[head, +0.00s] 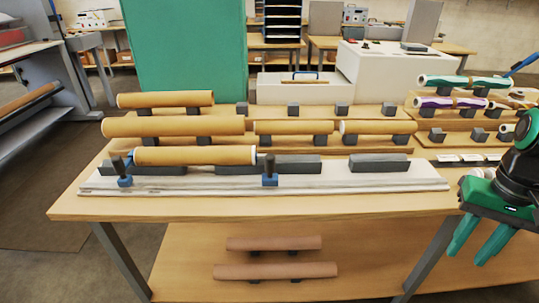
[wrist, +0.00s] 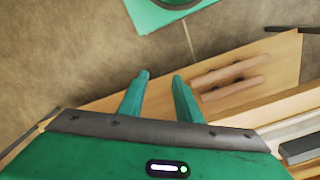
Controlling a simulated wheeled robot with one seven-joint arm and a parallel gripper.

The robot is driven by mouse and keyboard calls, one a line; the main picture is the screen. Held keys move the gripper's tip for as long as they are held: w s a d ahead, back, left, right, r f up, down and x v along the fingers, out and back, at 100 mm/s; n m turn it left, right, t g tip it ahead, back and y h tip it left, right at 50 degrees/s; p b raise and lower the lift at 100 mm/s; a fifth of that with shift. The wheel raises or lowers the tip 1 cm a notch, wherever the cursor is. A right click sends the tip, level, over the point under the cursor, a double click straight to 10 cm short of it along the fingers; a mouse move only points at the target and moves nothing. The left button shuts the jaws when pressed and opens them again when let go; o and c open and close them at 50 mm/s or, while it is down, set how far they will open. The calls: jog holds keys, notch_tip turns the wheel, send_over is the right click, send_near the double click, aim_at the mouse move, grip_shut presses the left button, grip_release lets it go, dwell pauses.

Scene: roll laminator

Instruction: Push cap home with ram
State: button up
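A brown cardboard tube (head: 195,156) lies on dark grey blocks along a pale rail fixture (head: 330,181) at the table's front. Small blue parts show at its ends; I cannot tell which is the cap. A blue slide with an upright dark handle (head: 124,173) stands at the left end, and a similar one (head: 269,171) stands by the right end. I cannot tell which is the ram. My gripper (head: 470,257) hangs at the far right, in front of the table edge, away from the fixture. In the wrist view my gripper (wrist: 161,77) has its green fingers apart with nothing between them.
More brown tubes (head: 173,126) rest on block stands behind the fixture. Purple (head: 450,103) and green wrapped rolls (head: 463,82) lie at the right. Two brown rolls (head: 274,271) lie on the lower shelf. The fixture's right half holds only an empty grey block (head: 380,163).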

jog(key=shift+o, duration=1.1)
jog(key=shift+s+r, duration=0.15)
jog(key=shift+s, duration=0.05)
jog(key=w+a+r+n+t+h, duration=0.15)
jog(key=w+a+r, duration=0.25)
jog(key=w, duration=0.5)
jog(key=n+t+y, duration=0.2)
jog(key=n+t, duration=0.1)
jog(key=n, duration=0.5)
send_near(271, 156)
jog(key=shift+m, duration=0.25)
jog(key=x, duration=1)
jog(key=shift+w+a+f, duration=0.1)
jog(key=shift+f, duration=0.25)
